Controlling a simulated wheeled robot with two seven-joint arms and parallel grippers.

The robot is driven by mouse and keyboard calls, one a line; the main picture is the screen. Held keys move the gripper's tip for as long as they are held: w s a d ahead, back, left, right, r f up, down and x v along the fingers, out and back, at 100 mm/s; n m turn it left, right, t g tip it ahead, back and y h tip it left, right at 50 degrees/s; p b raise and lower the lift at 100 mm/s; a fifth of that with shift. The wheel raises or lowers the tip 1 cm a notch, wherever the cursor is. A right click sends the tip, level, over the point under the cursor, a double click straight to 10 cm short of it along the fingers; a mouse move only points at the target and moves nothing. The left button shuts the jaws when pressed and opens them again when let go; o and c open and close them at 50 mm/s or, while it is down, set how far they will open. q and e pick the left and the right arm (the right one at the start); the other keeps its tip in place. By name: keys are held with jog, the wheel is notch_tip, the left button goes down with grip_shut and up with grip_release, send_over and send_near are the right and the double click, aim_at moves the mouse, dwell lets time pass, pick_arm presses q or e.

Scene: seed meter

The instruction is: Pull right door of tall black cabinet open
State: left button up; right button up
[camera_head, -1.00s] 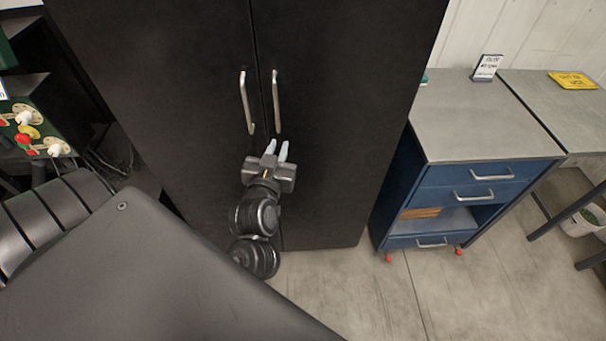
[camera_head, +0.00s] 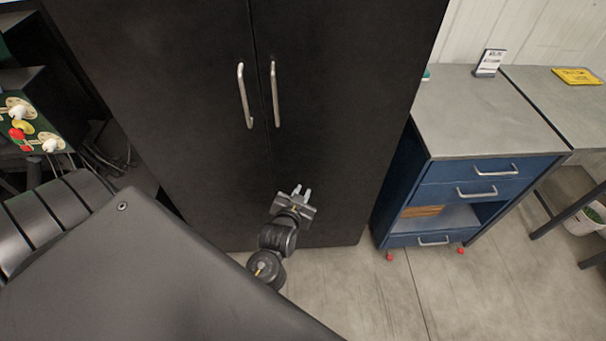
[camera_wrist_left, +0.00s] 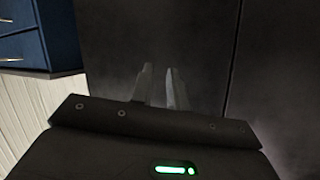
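The tall black cabinet (camera_head: 180,100) stands ahead with both doors shut. Its right door (camera_head: 335,120) carries a vertical silver bar handle (camera_head: 275,94), and the left door has a matching handle (camera_head: 244,95) beside the centre seam. My left gripper (camera_head: 302,190) is in front of the lower right door, well below the handles and apart from them. In the left wrist view its two fingers (camera_wrist_left: 159,85) show a gap with nothing between them, and the dark door surface (camera_wrist_left: 200,40) lies beyond. My right gripper is not in view.
A blue drawer cabinet (camera_head: 390,185) with a grey top stands close to the right of the black cabinet. A grey table (camera_head: 560,105) is farther right. A dark panel with knobs (camera_head: 40,130) is at the left. Floor (camera_head: 340,285) is clear in front.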

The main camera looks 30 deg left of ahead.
pick_arm(q)
notch_tip(320, 180, down, 8)
jog(key=s+d+m+g, duration=0.1)
jog(key=shift+d+h+b, duration=0.2)
jog(key=shift+h+b, duration=0.1)
jog(key=shift+h, duration=0.1)
jog(key=shift+s+f, duration=0.1)
